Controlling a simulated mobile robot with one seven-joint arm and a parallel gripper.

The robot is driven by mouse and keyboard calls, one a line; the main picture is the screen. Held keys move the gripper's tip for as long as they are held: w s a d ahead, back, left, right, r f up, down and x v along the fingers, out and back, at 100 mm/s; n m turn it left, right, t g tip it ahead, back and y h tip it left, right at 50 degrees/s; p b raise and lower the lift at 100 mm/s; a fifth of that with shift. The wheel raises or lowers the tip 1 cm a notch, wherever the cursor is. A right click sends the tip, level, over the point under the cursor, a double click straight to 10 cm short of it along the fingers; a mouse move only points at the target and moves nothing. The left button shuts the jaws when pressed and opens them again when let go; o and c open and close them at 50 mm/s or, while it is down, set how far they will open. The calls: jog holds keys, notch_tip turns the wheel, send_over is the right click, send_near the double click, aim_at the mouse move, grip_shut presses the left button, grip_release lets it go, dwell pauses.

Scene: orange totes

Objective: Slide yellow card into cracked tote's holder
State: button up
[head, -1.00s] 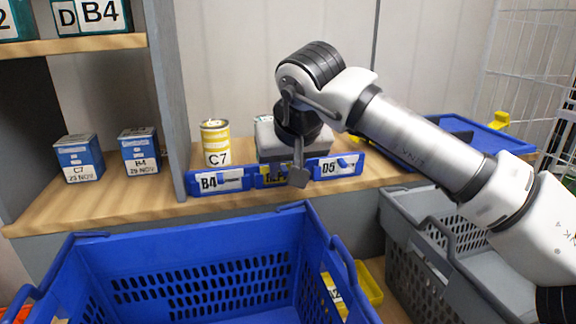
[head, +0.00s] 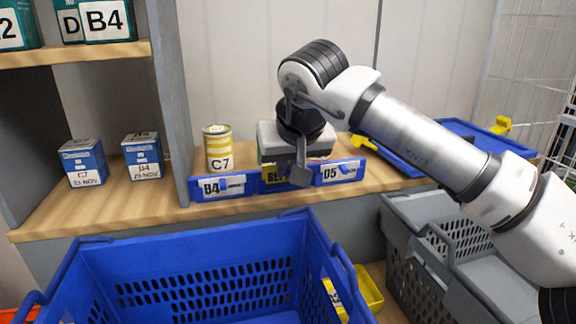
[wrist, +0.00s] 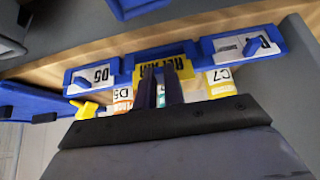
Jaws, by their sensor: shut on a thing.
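A yellow card (wrist: 166,70) with black letters stands at the middle of a blue label rack (wrist: 180,50). In the head view the card (head: 271,174) shows partly, left of my gripper (head: 300,177). In the wrist view my gripper (wrist: 160,90) is shut, its dark fingers in front of the card and seemingly on it; they hide part of its lettering. Whether the card is clear of the rack cannot be told. A large blue tote (head: 190,258) stands in the foreground; I can make out no crack or card holder on it.
Two blue boxes (head: 84,162) (head: 142,157) stand left of the grey upright (head: 168,100). A grey tote (head: 425,250) stands at right, under my arm.

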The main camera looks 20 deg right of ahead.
jog(key=r+p, duration=0.2)
jog(key=r, duration=0.1)
jog(key=r+p, duration=0.1)
jog(key=shift+s+r, duration=0.25)
jog(key=shift+s, duration=0.05)
dwell(0.6)
